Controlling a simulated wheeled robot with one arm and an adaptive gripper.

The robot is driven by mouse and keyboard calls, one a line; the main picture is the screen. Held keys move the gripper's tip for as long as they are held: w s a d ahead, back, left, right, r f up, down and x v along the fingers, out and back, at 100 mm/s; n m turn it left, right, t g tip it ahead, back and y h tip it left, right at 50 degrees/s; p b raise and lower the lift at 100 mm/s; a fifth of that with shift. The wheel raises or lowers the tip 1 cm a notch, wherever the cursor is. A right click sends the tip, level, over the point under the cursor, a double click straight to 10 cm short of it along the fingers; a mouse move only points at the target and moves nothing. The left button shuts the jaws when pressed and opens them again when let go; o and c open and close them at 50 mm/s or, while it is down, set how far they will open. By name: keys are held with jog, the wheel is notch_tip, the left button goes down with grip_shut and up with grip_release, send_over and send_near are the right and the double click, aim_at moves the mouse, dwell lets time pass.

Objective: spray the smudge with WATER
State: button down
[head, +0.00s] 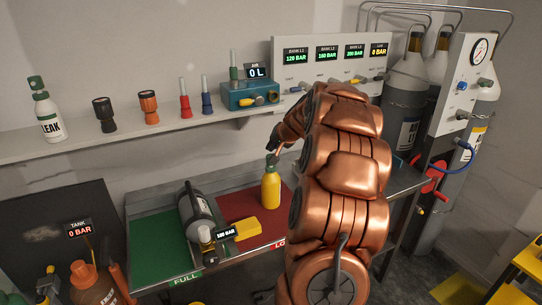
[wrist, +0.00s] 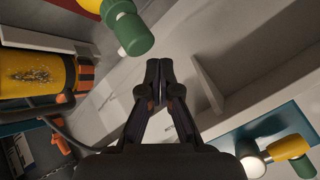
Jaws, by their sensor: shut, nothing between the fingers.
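A pale smudge (head: 40,233) shows on the dark panel at the lower left of the head view. A yellow bottle with a green top (head: 271,188) stands upright on the red mat; I cannot read a label on it. A white spray bottle marked LEAK (head: 46,115) stands on the shelf at the left. I see no readable WATER label. My gripper (head: 273,148) is shut and empty, close above the yellow bottle's top; contact cannot be told. In the wrist view its fingertips (wrist: 157,70) are together, beside a green nozzle (wrist: 130,30).
The bench holds a green mat (head: 155,245), a red mat (head: 232,202), a grey cylinder (head: 198,215) and a yellow block (head: 246,228). The shelf (head: 85,145) carries fittings and a teal valve box (head: 238,97). Gas cylinders (head: 405,85) stand at the right.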

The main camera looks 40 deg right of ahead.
jog(key=shift+r, duration=0.1)
notch_tip(320, 180, up, 6)
jog(key=p, duration=0.2)
jog(key=shift+p, duration=0.4)
dwell(1.8)
